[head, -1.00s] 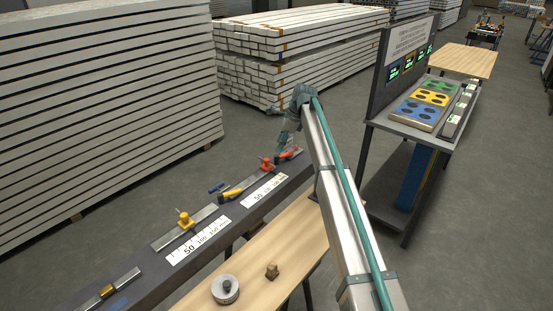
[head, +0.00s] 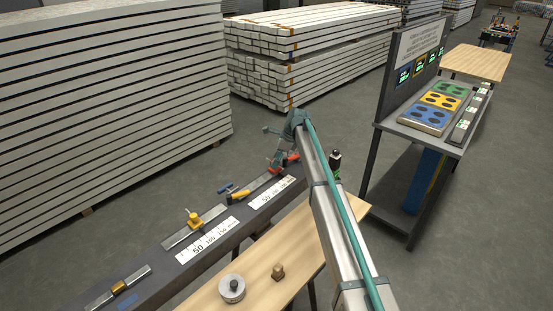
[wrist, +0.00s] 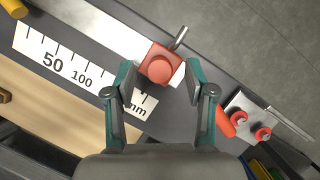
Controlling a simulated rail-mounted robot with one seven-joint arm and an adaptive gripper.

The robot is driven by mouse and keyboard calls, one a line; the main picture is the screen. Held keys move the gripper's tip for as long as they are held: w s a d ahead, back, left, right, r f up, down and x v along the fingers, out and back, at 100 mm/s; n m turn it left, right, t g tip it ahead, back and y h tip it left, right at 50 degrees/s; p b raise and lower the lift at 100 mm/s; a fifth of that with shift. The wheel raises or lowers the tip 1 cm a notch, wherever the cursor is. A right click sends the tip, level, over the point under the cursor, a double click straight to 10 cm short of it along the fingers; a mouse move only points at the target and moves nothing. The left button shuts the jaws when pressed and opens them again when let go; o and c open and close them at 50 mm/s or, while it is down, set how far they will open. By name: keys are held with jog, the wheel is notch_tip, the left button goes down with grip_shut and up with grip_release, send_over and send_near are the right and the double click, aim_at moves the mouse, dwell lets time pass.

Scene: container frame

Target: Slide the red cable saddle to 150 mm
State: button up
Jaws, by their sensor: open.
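The red cable saddle (wrist: 160,66), with a round red knob and a metal lever, sits on a pale metal rail (wrist: 105,27) in the wrist view. My gripper (wrist: 161,75) is open, with one finger on each side of the saddle; I cannot tell whether either touches. The white scale (wrist: 62,57) runs beside the rail with 50 and 100 readable. My left finger hides the figure before "mm", and the saddle is near that end. In the head view my gripper (head: 277,160) is over the far rail and largely hides the saddle.
A red-handled clamp (wrist: 240,116) lies just right of my gripper. A yellow saddle (head: 194,219) with its own scale (head: 207,241) and a brass-coloured slider (head: 118,287) are nearer along the dark beam. A wooden table (head: 250,277) runs alongside.

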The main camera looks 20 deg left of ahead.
grip_shut()
dwell(0.3)
jog(key=s, duration=0.1)
jog(key=s+a, duration=0.1)
jog(key=s, duration=0.2)
jog(key=shift+a, duration=0.3)
jog(key=shift+w, duration=0.1)
grip_release()
